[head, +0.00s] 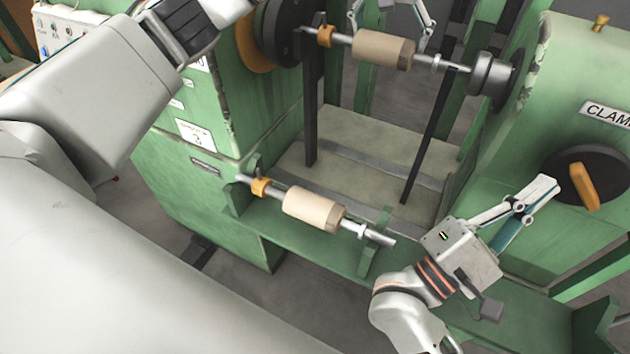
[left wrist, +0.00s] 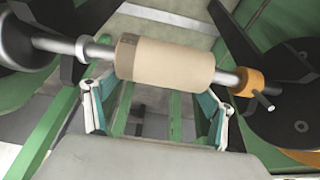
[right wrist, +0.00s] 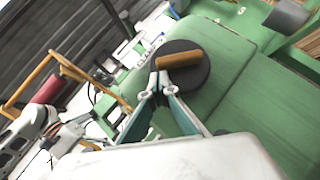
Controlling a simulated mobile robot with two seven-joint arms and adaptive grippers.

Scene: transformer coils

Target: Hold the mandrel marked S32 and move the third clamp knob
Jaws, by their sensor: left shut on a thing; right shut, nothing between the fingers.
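A mandrel with a tan coil body (head: 383,50) lies between the round heads of the green machine. No S32 mark is legible on it. My left gripper (head: 394,24) is shut on this mandrel, one finger near each end of the coil body; the coil body also shows in the left wrist view (left wrist: 168,62). The orange clamp knob (head: 584,187) sits on a black disc at the right, under a partly cut-off "CLAM" label. My right gripper (head: 549,184) is shut and empty, its fingertips just left of the knob. In the right wrist view the knob (right wrist: 180,60) is just beyond the fingertips.
A second mandrel with a tan body (head: 314,209) rests on the green front brackets. Dark upright bars (head: 311,100) stand below the upper mandrel. The right green housing (head: 560,75) is close to my right gripper. A panel with labels and buttons (head: 65,28) is at the upper left.

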